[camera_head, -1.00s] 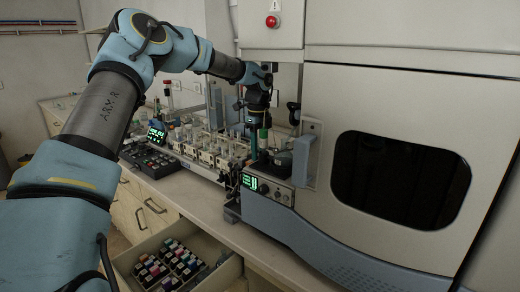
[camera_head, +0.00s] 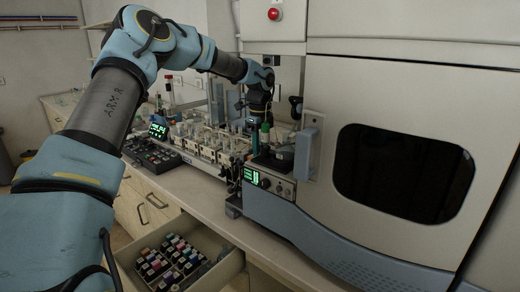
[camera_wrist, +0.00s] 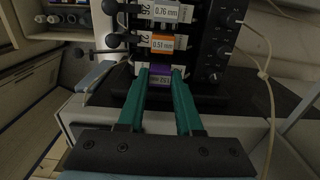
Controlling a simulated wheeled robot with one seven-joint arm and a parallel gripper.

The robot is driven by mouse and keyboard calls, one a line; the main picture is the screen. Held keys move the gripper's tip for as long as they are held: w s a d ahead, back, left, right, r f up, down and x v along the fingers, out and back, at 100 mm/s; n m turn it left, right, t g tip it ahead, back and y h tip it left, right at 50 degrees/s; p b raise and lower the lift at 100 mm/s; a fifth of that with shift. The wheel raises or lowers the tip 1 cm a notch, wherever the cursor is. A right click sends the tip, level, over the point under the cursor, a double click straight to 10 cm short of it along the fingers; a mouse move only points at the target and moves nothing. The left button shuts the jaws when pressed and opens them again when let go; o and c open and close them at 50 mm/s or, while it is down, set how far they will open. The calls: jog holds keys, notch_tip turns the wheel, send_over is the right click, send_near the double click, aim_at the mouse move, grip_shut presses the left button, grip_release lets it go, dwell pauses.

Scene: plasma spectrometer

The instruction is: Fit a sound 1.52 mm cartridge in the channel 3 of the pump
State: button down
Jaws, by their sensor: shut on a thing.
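In the wrist view my gripper (camera_wrist: 160,80) has its teal fingers shut on a purple cartridge (camera_wrist: 158,72) with a white label. The label's print is upside down and too small to read surely. The cartridge is in line with the pump's (camera_wrist: 205,50) row, nearest me; I cannot tell whether it is seated. Beyond it are an orange cartridge (camera_wrist: 162,44) marked 0.51 mm and a white-labelled one (camera_wrist: 165,12) marked 0.76 mm. In the head view my gripper (camera_head: 255,145) is down at the pump, beside the big cabinet, and its fingertips are hard to make out.
An open drawer (camera_head: 232,268) below the bench holds several cartridges in rows. A rack of glassware (camera_head: 205,145) and a black control box (camera_head: 152,155) stand left of the pump. The large cabinet (camera_head: 405,95) closes the right side. A thin tube (camera_wrist: 262,75) hangs at right.

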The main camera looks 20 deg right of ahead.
jog(key=shift+f, duration=1)
jog(key=c, duration=0.5)
grip_release()
jog(key=shift+r, duration=0.1)
